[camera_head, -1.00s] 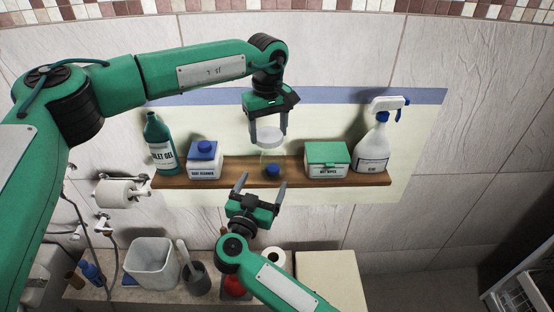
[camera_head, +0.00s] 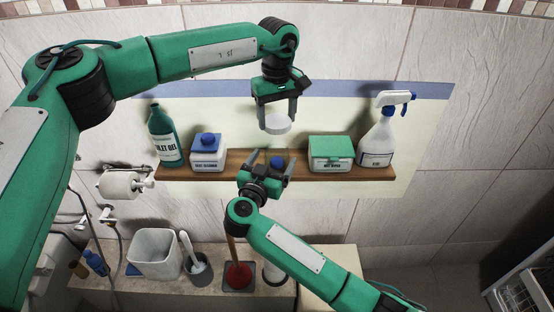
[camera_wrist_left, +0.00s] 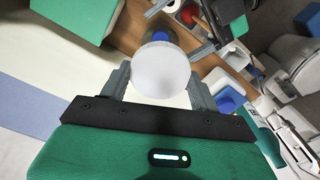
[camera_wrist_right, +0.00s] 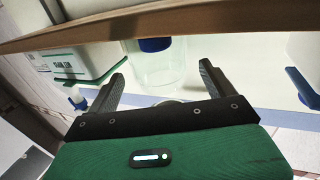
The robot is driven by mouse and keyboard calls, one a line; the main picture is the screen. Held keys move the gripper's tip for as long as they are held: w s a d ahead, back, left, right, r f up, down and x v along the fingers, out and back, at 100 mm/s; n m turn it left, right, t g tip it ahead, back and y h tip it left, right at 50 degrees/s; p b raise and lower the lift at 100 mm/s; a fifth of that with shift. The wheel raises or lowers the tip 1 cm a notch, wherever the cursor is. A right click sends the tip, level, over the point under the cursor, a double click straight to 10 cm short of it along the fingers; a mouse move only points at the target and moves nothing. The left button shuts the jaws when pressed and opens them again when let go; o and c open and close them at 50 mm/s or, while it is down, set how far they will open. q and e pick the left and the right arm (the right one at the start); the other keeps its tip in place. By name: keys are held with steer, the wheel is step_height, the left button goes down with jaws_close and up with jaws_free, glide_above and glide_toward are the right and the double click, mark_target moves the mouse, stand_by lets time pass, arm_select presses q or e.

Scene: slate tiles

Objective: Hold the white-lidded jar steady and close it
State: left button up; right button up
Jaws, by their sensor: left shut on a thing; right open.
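In the head view my left gripper (camera_head: 278,122) is shut on the white round lid (camera_head: 278,125), held above the shelf. The lid also fills the gap between the fingers in the left wrist view (camera_wrist_left: 160,70). The clear jar (camera_wrist_right: 160,72) stands on the shelf beneath the lid, with a blue item (camera_wrist_right: 155,45) at its bottom. In the head view the glass is barely visible, but the blue item (camera_head: 277,161) shows. My right gripper (camera_head: 271,157) is open at the jar's front, its fingers apart on either side.
The wooden shelf (camera_head: 225,171) also holds a green gel bottle (camera_head: 165,140), a blue-lidded box (camera_head: 207,155), a green-lidded box (camera_head: 331,153) and a spray bottle (camera_head: 378,142). A white bin (camera_head: 155,255) and plunger (camera_head: 238,275) stand below.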

mark_target(277, 157)
steer(key=x, duration=0.6)
steer(key=shift+s, duration=0.1)
steer(key=c, duration=1.5)
arm_select(q)
steer(key=shift+f, duration=2.45)
steer(key=shift+f, duration=0.15)
steer(key=shift+f, duration=0.75)
steer(key=shift+s+f, duration=0.1)
steer(key=shift+f, duration=0.05)
steer(key=shift+f, duration=0.35)
arm_select(e)
steer(key=shift+a+r, duration=0.1)
